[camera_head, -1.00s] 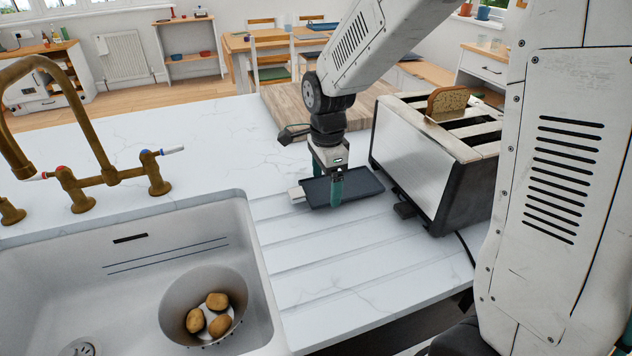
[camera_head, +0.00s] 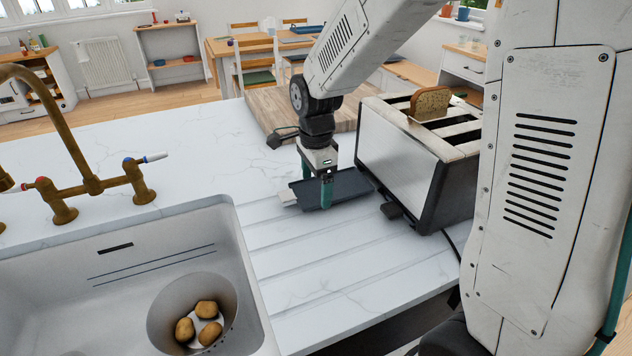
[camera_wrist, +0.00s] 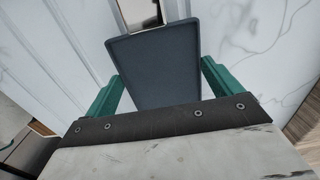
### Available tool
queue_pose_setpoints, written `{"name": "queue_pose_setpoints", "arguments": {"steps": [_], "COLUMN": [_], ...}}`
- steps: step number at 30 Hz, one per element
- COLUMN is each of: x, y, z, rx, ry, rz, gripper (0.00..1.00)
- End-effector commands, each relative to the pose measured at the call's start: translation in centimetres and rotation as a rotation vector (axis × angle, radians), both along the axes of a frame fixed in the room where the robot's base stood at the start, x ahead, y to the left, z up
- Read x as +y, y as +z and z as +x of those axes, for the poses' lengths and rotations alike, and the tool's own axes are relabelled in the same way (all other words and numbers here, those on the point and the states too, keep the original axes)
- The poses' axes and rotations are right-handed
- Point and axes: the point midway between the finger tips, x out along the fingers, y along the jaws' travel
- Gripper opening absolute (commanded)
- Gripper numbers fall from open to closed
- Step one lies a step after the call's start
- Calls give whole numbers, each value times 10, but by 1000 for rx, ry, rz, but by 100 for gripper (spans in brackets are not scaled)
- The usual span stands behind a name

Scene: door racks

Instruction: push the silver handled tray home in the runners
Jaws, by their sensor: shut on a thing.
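The dark slate-grey tray (camera_head: 350,184) is low over the white ribbed drainer, level or nearly so. Its silver handle (camera_head: 291,198) points left, away from the toaster, and shows at the top of the wrist view (camera_wrist: 140,14). My gripper (camera_head: 318,184) comes down from above, shut on the tray by its two long sides, with one green finger on each side in the wrist view (camera_wrist: 160,85). The tray's right end lies close beside the silver toaster (camera_head: 395,160). The runners are not visible, and I cannot tell whether the tray's far end has entered them.
A slice of bread (camera_head: 431,104) stands in the toaster's top. A black lever (camera_head: 391,211) sticks out near the tray's right end. A wooden board (camera_head: 262,108) lies behind. The sink (camera_head: 120,265), with a bowl of potatoes, is at left. The front drainer is clear.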

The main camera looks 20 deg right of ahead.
Motion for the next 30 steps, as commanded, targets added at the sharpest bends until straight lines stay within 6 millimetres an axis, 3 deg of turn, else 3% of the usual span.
{"name": "queue_pose_setpoints", "arguments": {"steps": [30], "x": [-10], "y": [0], "z": [0], "rx": [0], "ry": [0], "rz": [0], "gripper": [66]}}
